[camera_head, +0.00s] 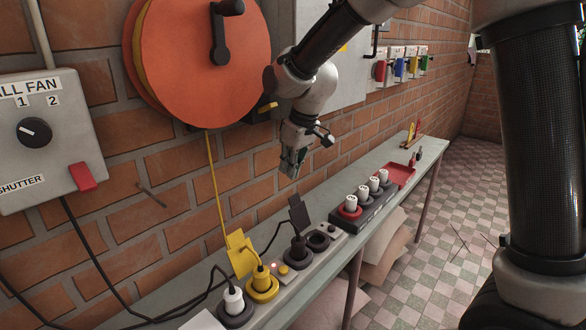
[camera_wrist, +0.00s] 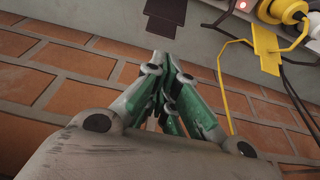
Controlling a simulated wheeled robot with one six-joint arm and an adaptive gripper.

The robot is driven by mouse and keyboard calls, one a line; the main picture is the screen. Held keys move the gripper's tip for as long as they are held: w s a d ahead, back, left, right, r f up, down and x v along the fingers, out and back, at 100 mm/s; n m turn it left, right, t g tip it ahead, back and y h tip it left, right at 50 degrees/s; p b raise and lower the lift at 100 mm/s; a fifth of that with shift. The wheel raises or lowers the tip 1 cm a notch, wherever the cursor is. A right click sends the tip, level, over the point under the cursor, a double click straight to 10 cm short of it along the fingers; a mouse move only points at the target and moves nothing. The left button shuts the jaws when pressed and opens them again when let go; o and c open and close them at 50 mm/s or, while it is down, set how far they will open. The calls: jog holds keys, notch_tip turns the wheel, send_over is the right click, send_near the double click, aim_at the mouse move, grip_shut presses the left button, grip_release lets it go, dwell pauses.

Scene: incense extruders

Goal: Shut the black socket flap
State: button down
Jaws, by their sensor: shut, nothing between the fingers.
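The flap also shows at the top of the wrist view (camera_wrist: 165,14), just beyond my fingertips. My gripper (camera_head: 291,166) is shut and empty. It hangs above the bench close to the brick wall, above the flap and apart from it in the head view. In the wrist view my green fingers (camera_wrist: 168,75) come together below the flap; I cannot tell the exact gap between them.
A raised yellow flap (camera_head: 240,253) and a yellow plug (camera_head: 261,278) are left of the black flap. A white plug (camera_head: 234,300) and loose black cables lie further left. A black block with several white plugs (camera_head: 362,193) and a red tray (camera_head: 399,173) stand further right on the bench.

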jog(key=x, duration=0.7)
jog(key=shift+f, duration=0.2)
